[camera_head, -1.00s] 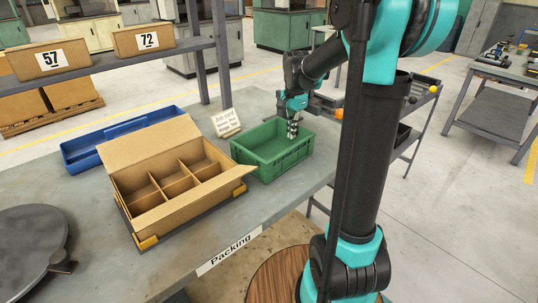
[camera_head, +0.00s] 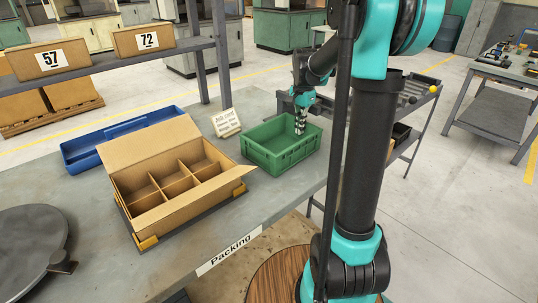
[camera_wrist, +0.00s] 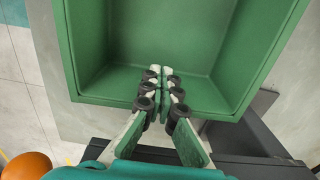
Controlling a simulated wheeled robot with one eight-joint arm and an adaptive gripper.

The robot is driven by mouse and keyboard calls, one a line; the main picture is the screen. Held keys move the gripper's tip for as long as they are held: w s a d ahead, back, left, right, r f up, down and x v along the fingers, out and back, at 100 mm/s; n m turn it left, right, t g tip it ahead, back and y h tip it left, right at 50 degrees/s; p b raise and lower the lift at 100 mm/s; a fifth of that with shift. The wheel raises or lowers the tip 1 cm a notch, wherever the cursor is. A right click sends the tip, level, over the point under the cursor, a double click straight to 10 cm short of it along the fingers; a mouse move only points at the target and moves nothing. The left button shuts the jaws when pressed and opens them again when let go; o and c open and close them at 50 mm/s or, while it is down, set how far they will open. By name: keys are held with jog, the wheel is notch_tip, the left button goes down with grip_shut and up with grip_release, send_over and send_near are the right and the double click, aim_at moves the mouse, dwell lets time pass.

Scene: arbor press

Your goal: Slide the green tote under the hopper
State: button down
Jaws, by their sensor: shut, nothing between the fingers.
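The green tote (camera_head: 298,157) is an open, empty-looking box standing upright on the packing table near its right edge. My gripper (camera_head: 300,130) points down into the tote, close to its far right wall. In the wrist view the tote (camera_wrist: 85,45) fills the top of the picture. There the gripper's fingertips (camera_wrist: 161,72) are together, with nothing between them, over the near wall and inside the tote. I cannot tell for certain whether they touch that wall. I see no hopper that I can make out in either view.
A divided cardboard box (camera_head: 150,219) stands left of the tote, with a blue tray (camera_head: 82,152) behind it. A dark round plate (camera_head: 30,240) is at lower left. Bare table (camera_head: 235,215) lies in front of the tote.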

jog(key=shift+s+a, duration=0.1)
jog(key=shift+a, duration=0.05)
jog(key=shift+s+a+r, duration=0.1)
jog(key=shift+s+a, duration=0.15)
jog(key=shift+a, duration=0.1)
notch_tip(320, 180, up, 9)
dwell(0.6)
